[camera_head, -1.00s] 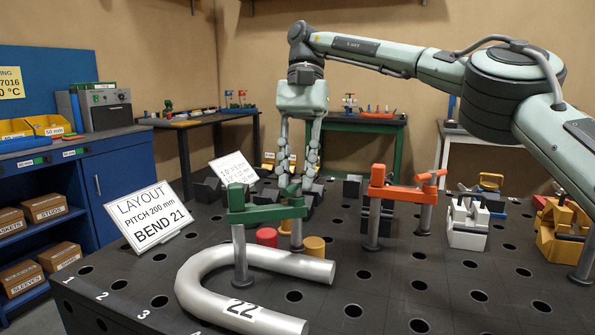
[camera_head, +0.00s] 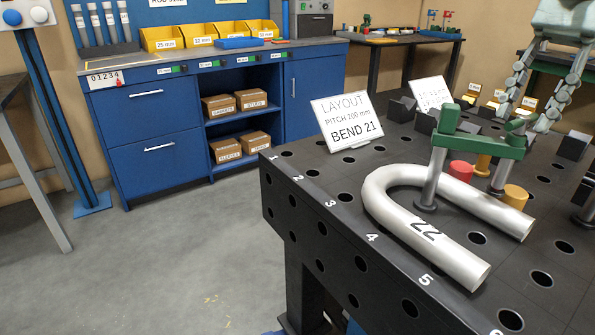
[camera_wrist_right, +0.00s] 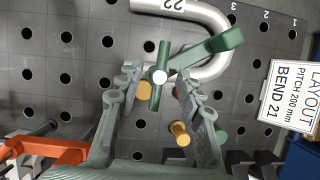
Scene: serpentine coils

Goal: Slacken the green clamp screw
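The green clamp (camera_head: 482,145) stands on the dark holed table over a bent grey pipe (camera_head: 378,200) labelled 22. Its clamp screw (camera_wrist_right: 160,76) has a green T-handle bar, seen from above in the right wrist view. In the head view the screw top (camera_head: 515,127) shows at the clamp arm's right end. My right gripper (camera_head: 523,117) points down there, open. In the wrist view its fingers (camera_wrist_right: 159,80) lie on either side of the screw with gaps; whether they are level with the handle I cannot tell. My left gripper is out of view.
A red cylinder (camera_head: 461,170) and an orange cylinder (camera_head: 515,196) stand near the clamp. A layout sign (camera_head: 347,120) reads BEND 21. An orange clamp (camera_wrist_right: 45,152) lies lower left in the wrist view. Blue cabinets (camera_head: 150,140) stand beyond open floor.

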